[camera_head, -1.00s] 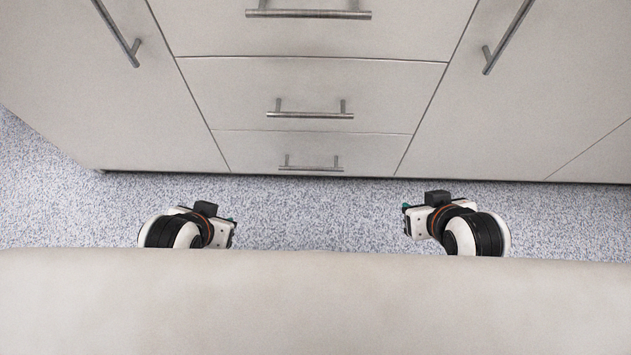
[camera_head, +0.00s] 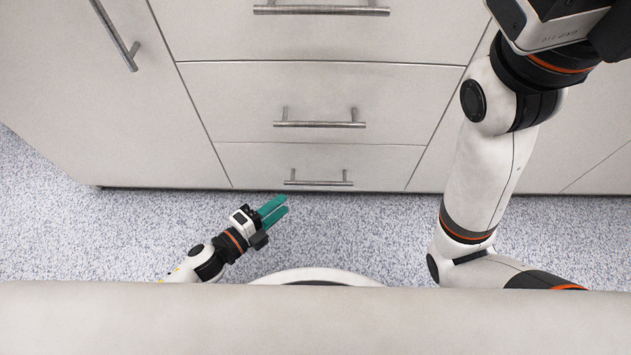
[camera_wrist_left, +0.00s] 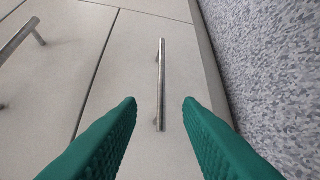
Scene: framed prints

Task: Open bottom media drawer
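The bottom drawer (camera_head: 258,160) is the lowest of the stacked drawers in the white cabinet and looks shut. Its metal bar handle (camera_head: 319,183) runs level across its front. My left gripper (camera_head: 280,207) is below and left of that handle, with its green fingers apart and nothing between them. In the left wrist view the handle (camera_wrist_left: 161,85) stands upright in the picture, ahead of and between the two fingertips (camera_wrist_left: 161,102), and apart from them. My right arm rises at the right of the head view; its gripper fingers are out of the picture.
A middle drawer handle (camera_head: 320,124) and a top drawer handle (camera_head: 321,10) stick out above. A door handle (camera_head: 117,36) is at the upper left. Speckled floor (camera_head: 90,230) lies clear before the cabinet. A pale surface (camera_head: 320,320) spans the bottom of the head view.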

